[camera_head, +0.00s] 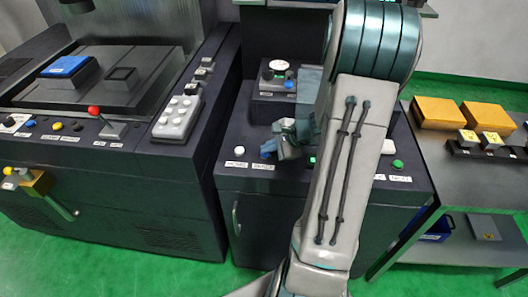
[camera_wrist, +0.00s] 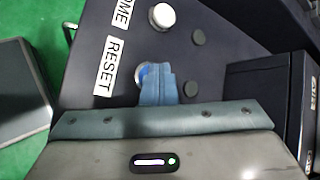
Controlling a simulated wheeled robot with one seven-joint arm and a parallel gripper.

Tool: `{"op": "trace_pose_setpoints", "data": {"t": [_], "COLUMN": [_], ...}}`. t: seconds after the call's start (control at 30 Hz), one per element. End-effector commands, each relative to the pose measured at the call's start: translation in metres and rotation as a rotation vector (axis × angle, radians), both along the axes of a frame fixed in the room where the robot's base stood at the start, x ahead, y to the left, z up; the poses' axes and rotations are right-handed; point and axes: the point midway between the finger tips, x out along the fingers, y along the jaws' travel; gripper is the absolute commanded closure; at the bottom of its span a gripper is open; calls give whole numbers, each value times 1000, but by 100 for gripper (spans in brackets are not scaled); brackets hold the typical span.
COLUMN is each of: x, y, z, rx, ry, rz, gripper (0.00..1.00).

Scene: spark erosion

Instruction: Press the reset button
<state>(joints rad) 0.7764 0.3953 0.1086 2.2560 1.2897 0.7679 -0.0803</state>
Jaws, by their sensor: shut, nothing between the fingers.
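The reset button (camera_wrist: 142,75) shows in the wrist view as a bluish round edge with a pale rim, beside the RESET label (camera_wrist: 110,66). My gripper (camera_wrist: 158,70) is shut and empty, its blue-grey fingertips over the button and hiding most of it. Whether they touch it or hover just above, I cannot tell. In the head view my gripper (camera_head: 268,149) is low over the dark console, just behind the RESET label (camera_head: 263,168).
A white button (camera_wrist: 162,17) by the HOME label is close to the fingers, with a dark round cap (camera_wrist: 197,37) near it. A small raised unit (camera_head: 275,85) stands behind my gripper. A green button (camera_head: 397,164) is right of my arm. A machine with a red-knobbed lever (camera_head: 94,111) stands left.

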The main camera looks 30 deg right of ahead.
Motion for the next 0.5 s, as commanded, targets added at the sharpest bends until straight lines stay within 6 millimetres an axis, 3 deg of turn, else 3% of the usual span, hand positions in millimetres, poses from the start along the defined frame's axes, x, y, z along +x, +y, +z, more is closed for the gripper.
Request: {"op": "trace_pose_setpoints", "data": {"t": [0.5], "x": [0], "y": [0], "z": [18], "rx": [1], "ry": [0], "rz": [-1], "gripper": [100]}}
